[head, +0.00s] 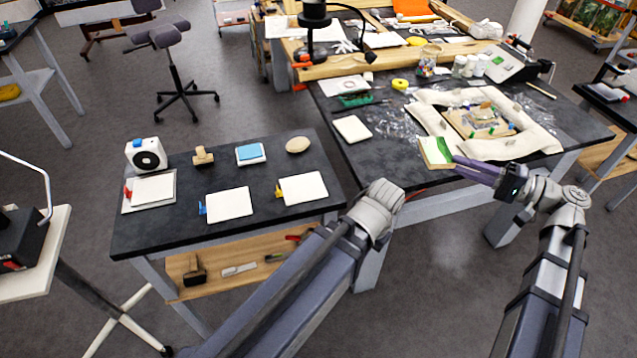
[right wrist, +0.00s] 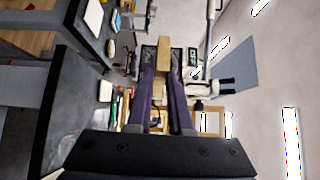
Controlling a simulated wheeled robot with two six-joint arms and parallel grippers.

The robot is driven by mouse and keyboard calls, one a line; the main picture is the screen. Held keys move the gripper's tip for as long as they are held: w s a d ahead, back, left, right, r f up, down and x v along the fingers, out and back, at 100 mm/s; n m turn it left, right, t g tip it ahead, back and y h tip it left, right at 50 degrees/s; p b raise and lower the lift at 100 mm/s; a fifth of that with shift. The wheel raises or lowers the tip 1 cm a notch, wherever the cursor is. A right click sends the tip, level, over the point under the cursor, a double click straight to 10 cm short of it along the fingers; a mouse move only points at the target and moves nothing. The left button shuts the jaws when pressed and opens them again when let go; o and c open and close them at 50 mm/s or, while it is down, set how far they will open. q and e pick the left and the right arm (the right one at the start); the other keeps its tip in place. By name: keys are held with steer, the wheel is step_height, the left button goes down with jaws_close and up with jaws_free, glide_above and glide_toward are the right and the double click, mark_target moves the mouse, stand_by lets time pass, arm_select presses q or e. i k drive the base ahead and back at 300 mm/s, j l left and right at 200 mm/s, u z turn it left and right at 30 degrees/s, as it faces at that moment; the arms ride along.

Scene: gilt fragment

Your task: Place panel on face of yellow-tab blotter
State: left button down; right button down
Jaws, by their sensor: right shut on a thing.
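The panel (head: 436,152), a thin board with a green picture and a pale wooden edge, is held upright-tilted at the tips of my right gripper (head: 458,163). In the right wrist view the panel shows as a tan edge (right wrist: 163,55) between the two purple fingers (right wrist: 161,82). The yellow-tab blotter (head: 304,188), a white sheet with a yellow tab (head: 278,191) at its left, lies at the right of the small dark table. Its face is bare. My right gripper is well to its right. My left arm's end shows at the centre, but its gripper fingers do not.
A blue-tab blotter (head: 229,205) and a red-tab blotter (head: 152,189) lie on the small table (head: 180,240). Behind are a blue-topped pad (head: 250,153), an oval block (head: 298,145) and a white device (head: 146,155). The large worktable (head: 395,165) holds a cloth-ringed frame (head: 480,122).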

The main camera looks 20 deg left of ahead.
mark_target(304, 187)
steer(key=k+j+z, duration=0.1)
steer(key=j, duration=0.3)
steer(key=k+j+z, duration=0.15)
steer(key=j, duration=0.25)
steer(key=k+j+z, duration=0.1)
steer(key=j, duration=0.3)
steer(key=k+j+z, duration=0.1)
steer(key=k+j, duration=0.2)
steer(key=k+j+z, duration=0.15)
steer(key=j, duration=0.25)
